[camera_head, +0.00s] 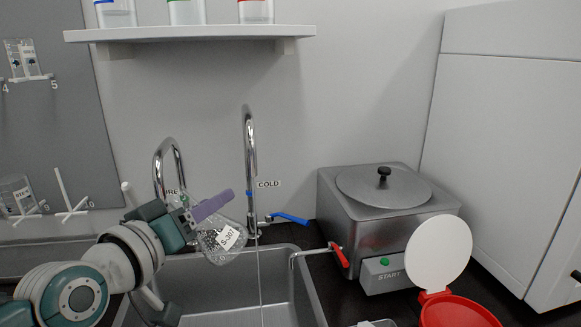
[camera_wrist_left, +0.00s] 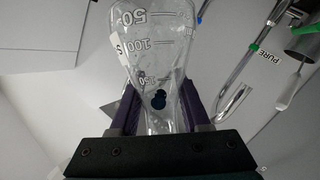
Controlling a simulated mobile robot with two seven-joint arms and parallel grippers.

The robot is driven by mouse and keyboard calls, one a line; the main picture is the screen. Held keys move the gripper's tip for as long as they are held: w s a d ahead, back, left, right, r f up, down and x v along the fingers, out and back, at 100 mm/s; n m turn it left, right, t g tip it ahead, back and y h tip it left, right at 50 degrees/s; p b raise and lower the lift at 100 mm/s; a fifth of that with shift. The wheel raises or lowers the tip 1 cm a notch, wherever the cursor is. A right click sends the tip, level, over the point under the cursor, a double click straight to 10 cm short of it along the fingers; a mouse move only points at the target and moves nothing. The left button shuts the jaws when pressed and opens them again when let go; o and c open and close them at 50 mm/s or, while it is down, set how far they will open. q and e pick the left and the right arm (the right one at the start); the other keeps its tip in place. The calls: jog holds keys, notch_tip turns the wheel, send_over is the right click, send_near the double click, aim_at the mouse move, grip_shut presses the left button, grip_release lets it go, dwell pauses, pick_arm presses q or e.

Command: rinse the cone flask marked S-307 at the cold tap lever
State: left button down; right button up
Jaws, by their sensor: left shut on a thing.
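The clear cone flask (camera_head: 225,241) has a white label that reads S-307 with its last character unclear. My left gripper (camera_head: 203,213) is shut on the flask and holds it tilted above the sink's back left part. In the left wrist view the purple fingers (camera_wrist_left: 158,105) grip both sides of the flask (camera_wrist_left: 160,50). The cold tap (camera_head: 250,150) rises just right of the flask, beside a COLD sign. Its blue cold tap lever (camera_head: 290,218) points right. A thin water stream (camera_head: 260,285) falls into the sink, right of the flask. My right gripper is not in view.
The pure tap (camera_head: 168,150) stands left, partly behind my gripper; its spout shows in the wrist view (camera_wrist_left: 232,100). The sink (camera_head: 305,295) lies below. A metal bath (camera_head: 385,205) with a red-handled drain tap (camera_head: 340,256) and an open red bin (camera_head: 455,312) stand right.

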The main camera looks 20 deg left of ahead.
pick_arm(q)
jog(key=shift+r+m+p, duration=0.3)
jog(key=shift+r+p, duration=0.15)
jog(key=shift+p, duration=0.05)
jog(key=shift+f+m+g+p, duration=0.3)
jog(key=shift+g+p, duration=0.05)
jog(key=shift+g, duration=0.05)
jog(key=m+g+p, duration=0.1)
jog(key=p, duration=0.2)
jog(key=m+g+y+p, duration=0.1)
jog(key=p, duration=0.2)
jog(key=shift+d+r+m, duration=0.1)
jog(key=shift+r+m, duration=0.2)
jog(key=shift+r, duration=0.05)
jog(key=shift+f+m+y+p, duration=0.2)
jog(key=shift+m+y+p, duration=0.1)
jog(key=shift+p, duration=0.15)
jog(key=shift+f+g, duration=0.2)
jog(key=shift+g, duration=0.1)
jog(key=shift+f, duration=0.15)
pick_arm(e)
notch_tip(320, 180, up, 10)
